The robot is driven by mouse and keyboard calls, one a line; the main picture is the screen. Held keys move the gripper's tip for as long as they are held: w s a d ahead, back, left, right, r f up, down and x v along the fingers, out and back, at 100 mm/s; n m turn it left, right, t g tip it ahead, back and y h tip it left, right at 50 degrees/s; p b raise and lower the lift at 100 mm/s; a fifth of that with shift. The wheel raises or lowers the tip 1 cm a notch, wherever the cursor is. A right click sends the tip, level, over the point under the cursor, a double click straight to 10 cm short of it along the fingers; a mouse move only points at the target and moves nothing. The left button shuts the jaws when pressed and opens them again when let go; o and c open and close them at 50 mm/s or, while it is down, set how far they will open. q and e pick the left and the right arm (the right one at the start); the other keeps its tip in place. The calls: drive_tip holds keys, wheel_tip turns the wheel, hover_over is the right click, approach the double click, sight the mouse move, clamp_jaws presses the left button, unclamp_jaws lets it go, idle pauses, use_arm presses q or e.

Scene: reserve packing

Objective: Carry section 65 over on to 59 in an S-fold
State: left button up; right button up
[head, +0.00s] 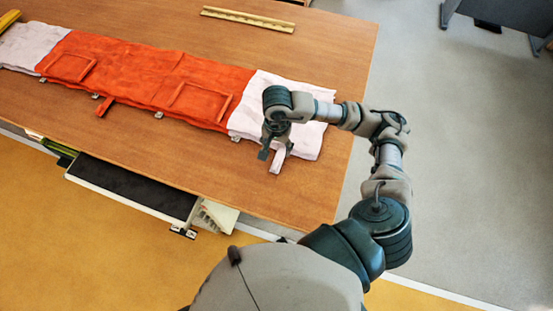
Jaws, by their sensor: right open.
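A long fabric strip lies flat across the wooden table, with a wide orange part (150,78) and a white section (310,135) at its right end. A second pale section (30,45) shows at the far left. No section numbers are readable, so I cannot tell which are 65 and 59. My left gripper is out of view.
The wooden table (190,165) is bare in front of the strip. A yellow ruler-like bar (248,19) lies at the back. Small clips and an orange tab (104,107) line the strip's near edge. A dark tray (135,185) sits below the table's front edge.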

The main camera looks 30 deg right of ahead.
sight(277, 162)
wheel_tip(277, 162, down, 11)
drive_tip(key=shift+a+p, duration=0.1)
drive_tip(key=shift+p, duration=0.3)
drive_tip(key=shift+d, duration=0.2)
drive_tip(key=c, duration=0.6)
drive_tip(key=shift+a, duration=0.1)
clamp_jaws()
